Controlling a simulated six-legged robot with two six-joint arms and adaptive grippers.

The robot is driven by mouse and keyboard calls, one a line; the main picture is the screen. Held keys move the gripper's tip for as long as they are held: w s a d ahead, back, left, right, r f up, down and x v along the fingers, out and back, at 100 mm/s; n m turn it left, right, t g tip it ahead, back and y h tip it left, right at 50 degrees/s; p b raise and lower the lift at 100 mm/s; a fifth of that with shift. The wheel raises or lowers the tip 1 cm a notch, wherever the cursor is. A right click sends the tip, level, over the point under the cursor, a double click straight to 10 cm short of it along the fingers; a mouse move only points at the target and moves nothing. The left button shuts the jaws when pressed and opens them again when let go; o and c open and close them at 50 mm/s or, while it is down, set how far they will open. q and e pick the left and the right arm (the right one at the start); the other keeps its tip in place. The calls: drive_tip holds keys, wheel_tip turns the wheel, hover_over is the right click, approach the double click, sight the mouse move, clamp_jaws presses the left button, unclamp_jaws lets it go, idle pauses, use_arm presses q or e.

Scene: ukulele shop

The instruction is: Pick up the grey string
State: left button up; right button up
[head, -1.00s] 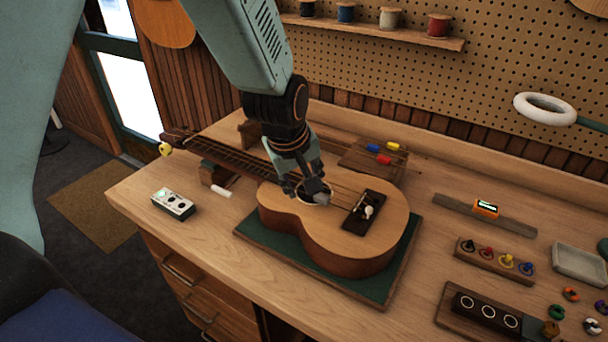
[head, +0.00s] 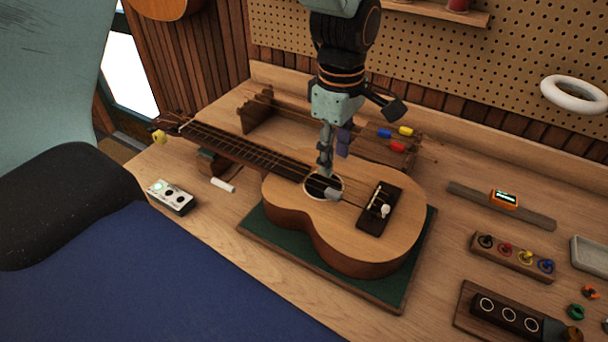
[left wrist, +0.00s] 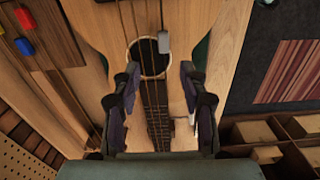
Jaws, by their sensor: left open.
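The ukulele (head: 345,235) lies on a green mat (head: 270,235), its neck to the upper left. The grey string shows as a grey end piece (head: 333,194) at the sound hole, with a thin line running to the bridge; in the left wrist view the grey piece (left wrist: 164,42) hangs over the hole's edge. My left gripper (head: 360,140) is open above the sound hole. In the left wrist view, its fingers (left wrist: 158,74) are spread on both sides of the neck end, with the grey piece beyond their tips and nothing between them. My right gripper is in neither view.
Behind the ukulele lies a rack with blue, yellow and red string ends (head: 397,147). A small pedal box (head: 171,196) and white stick (head: 222,185) are left. An orange tuner (head: 504,198), peg strip (head: 512,257) and dark block (head: 508,315) are right.

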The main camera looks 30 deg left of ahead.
sight(332, 191)
use_arm(q)
drive_tip(key=shift+s+a+f+n, duration=0.1)
drive_tip(key=shift+s+n, duration=0.15)
drive_tip(key=shift+n, duration=0.05)
drive_tip(key=shift+s+f, duration=0.1)
drive_tip(key=shift+f, duration=0.3)
drive_tip(key=f, duration=0.6)
drive_tip(key=shift+d+f, duration=0.3)
drive_tip(key=shift+f, duration=0.1)
drive_tip(key=shift+d, duration=0.1)
drive_tip(key=c, duration=0.9)
